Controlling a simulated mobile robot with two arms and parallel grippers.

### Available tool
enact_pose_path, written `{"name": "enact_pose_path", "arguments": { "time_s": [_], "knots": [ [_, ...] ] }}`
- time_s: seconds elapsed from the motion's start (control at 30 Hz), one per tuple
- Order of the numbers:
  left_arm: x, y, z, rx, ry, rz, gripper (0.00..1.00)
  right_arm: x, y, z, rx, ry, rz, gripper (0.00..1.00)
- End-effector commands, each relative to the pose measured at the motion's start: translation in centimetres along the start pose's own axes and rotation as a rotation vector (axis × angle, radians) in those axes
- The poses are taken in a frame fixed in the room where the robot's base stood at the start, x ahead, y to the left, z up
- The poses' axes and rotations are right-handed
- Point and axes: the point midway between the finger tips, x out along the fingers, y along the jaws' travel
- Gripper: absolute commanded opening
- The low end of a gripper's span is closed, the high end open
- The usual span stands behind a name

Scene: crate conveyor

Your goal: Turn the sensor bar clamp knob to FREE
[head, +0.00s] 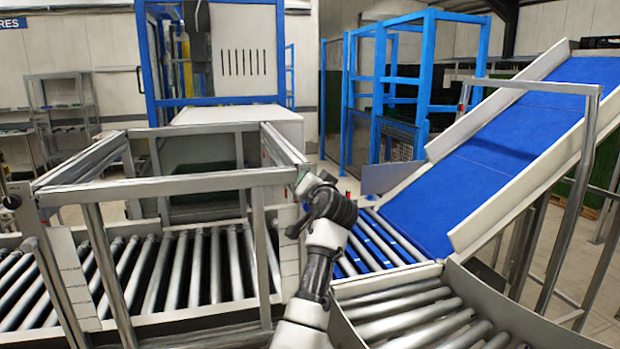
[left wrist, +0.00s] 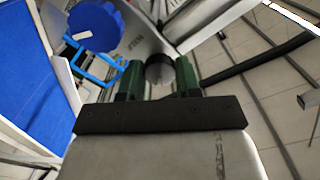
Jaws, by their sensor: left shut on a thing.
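The knob's pointer direction cannot be made out. In the head view my left gripper (head: 303,184) is at the right end of the grey metal frame, mostly hidden by its own wrist. The knob is hidden there. My right gripper is in neither view.
The grey metal frame (head: 170,187) stands over a roller conveyor (head: 190,270). A blue sloping belt (head: 490,150) with pale side walls comes down at the right to more rollers (head: 410,310). A blue lobed disc (left wrist: 97,24) is close to the plate in the left wrist view.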

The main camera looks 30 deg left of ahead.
Motion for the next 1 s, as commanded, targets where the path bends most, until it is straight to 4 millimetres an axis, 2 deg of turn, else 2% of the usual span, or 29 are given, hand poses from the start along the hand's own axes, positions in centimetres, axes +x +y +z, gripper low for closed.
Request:
{"name": "enact_pose_path", "arguments": {
  "time_s": [0.6,1.0],
  "knots": [
    [0.0,-0.1,-0.2,0.560,0.000,0.001,0.10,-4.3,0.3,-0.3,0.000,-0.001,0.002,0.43],
    [0.0,0.0,-0.1,0.755,0.001,0.000,0.10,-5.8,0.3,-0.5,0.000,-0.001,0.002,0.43]
  ]
}}
